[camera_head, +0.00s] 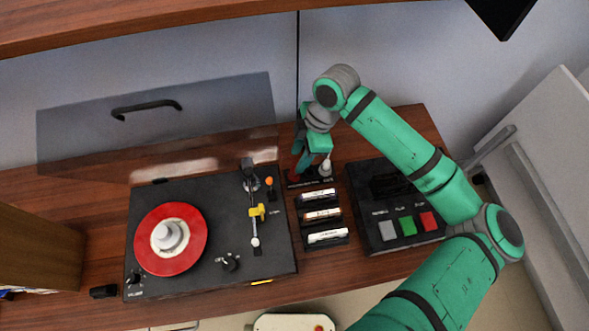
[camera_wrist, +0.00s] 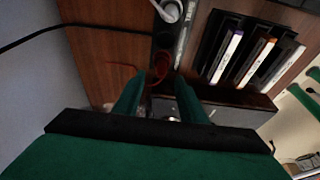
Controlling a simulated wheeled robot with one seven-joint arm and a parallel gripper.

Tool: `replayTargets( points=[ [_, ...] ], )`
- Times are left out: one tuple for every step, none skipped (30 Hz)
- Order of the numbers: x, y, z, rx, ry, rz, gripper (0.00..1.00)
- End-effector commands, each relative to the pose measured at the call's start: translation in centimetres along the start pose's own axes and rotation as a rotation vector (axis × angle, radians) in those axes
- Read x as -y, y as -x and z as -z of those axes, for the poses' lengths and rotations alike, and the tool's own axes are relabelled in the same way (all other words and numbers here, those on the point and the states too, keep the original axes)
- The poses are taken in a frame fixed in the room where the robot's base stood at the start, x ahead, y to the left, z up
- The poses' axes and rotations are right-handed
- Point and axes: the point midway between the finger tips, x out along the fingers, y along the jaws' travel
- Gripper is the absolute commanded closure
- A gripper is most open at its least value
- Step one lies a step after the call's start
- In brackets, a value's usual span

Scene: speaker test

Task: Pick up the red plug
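The red plug (camera_head: 294,178) is at the left end of a small dark socket strip (camera_head: 308,183) at the back of the wooden top. My gripper (camera_head: 305,164) is over that end and partly hides the plug. In the wrist view, my gripper (camera_wrist: 160,82) has its two green fingers apart. The dark red plug (camera_wrist: 161,62) shows around the gap at their tips. I cannot tell whether either finger touches it.
A white plug (camera_head: 326,167) stands close on the right of the strip. A turntable with a red record (camera_head: 190,256) is at the left. Several cassettes (camera_head: 321,216) sit in front, and a black box with buttons (camera_head: 368,213) is at the right. A dark cable (camera_wrist: 30,38) runs nearby.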

Motion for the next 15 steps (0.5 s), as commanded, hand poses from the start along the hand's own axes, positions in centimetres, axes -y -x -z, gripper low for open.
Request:
replayTargets(
  points=[
    [0.1, -0.5, 0.0, -0.002, -0.001, 0.002, 0.62],
    [0.1, -0.8, 0.0, -0.002, 0.000, 0.002, 0.62],
    [0.1, -1.4, -0.1, -0.003, -0.001, 0.003, 0.62],
    [0.2, -1.8, -0.1, -0.003, -0.001, 0.003, 0.62],
    [0.2, -2.2, -0.2, -0.003, -0.001, 0.003, 0.62],
    [0.2, -2.8, -0.3, -0.003, -0.003, 0.002, 0.62],
    [0.2, -3.2, -0.4, -0.002, -0.004, 0.002, 0.62],
    [0.2, -3.6, -0.4, -0.002, -0.004, 0.003, 0.62],
    [0.2, -4.0, -0.4, -0.002, -0.004, 0.003, 0.62],
    [0.2, -4.3, -0.4, -0.001, -0.004, 0.002, 0.62],
    [0.2, -4.5, -0.5, -0.001, -0.004, 0.001, 0.62],
    [0.2, -4.8, -0.5, -0.001, -0.004, 0.001, 0.62],
    [0.2, -4.9, -0.4, -0.001, -0.003, 0.001, 0.62],
    [0.2, -5.0, -0.4, -0.001, -0.003, 0.001, 0.62],
    [0.2, -5.0, -0.4, -0.001, -0.003, 0.001, 0.62]
  ],
)
